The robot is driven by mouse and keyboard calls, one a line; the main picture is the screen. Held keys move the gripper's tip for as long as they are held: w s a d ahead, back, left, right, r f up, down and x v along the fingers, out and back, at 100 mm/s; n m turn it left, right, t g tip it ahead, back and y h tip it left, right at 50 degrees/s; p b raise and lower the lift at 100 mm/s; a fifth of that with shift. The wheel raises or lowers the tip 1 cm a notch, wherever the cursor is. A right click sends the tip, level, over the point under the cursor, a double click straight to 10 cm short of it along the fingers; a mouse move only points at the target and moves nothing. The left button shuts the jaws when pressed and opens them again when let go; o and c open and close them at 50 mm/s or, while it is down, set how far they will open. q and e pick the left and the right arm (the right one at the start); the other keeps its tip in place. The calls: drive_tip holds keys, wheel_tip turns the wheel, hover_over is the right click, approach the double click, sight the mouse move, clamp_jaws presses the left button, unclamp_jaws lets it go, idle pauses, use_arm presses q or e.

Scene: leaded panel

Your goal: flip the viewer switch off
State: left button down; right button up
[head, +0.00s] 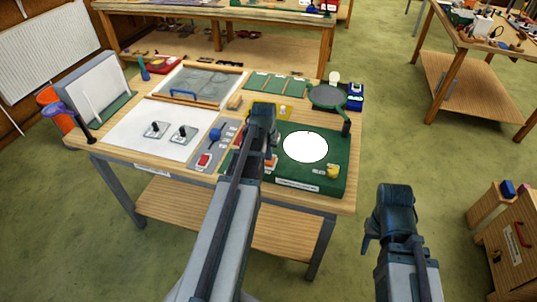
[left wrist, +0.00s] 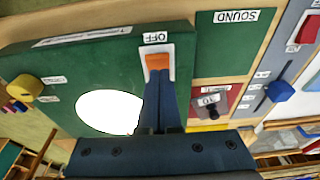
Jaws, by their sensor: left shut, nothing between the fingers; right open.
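The viewer is a green box (head: 325,178) on the bench, with a bright white round window (head: 305,147). Its orange switch (left wrist: 158,62) sits in a white plate, with an OFF label (left wrist: 155,38) at one end, in the left wrist view. My left gripper (left wrist: 158,80) is shut and empty, its fingertips at the orange switch; I cannot tell whether they touch. In the head view my left gripper (head: 262,115) hides part of the viewer's left side. My right gripper (head: 370,235) is open and empty, off the bench's front right.
A yellow knob (head: 333,171) is on the viewer's front right. Left of the viewer are a grey panel with a blue slider (head: 215,134) and a red switch (head: 204,161). A green round magnifier-like disc (head: 327,97) stands behind.

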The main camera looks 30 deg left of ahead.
use_arm(q)
drive_tip(key=shift+s+f, duration=0.1)
drive_tip(key=shift+f, duration=0.35)
use_arm(e)
drive_tip(key=shift+f, duration=0.45)
use_arm(q)
drive_tip(key=shift+s+d+f+t+b, duration=0.1)
drive_tip(key=shift+s+f+t+b, duration=0.25)
drive_tip(key=shift+f+b, duration=0.35)
drive_tip(key=shift+w+r, duration=0.15)
drive_tip(key=shift+r, duration=0.25)
use_arm(e)
drive_tip(key=shift+f, duration=0.55)
use_arm(q)
drive_tip(key=shift+w, duration=0.2)
drive_tip(key=shift+w+a+r, duration=0.2)
drive_tip(key=shift+w+a, duration=0.05)
drive_tip(key=shift+w, duration=0.35)
use_arm(e)
drive_tip(key=shift+r, duration=0.2)
use_arm(q)
drive_tip(key=shift+r+p, duration=0.1)
drive_tip(key=shift+p, duration=0.3)
use_arm(e)
drive_tip(key=shift+r, duration=0.15)
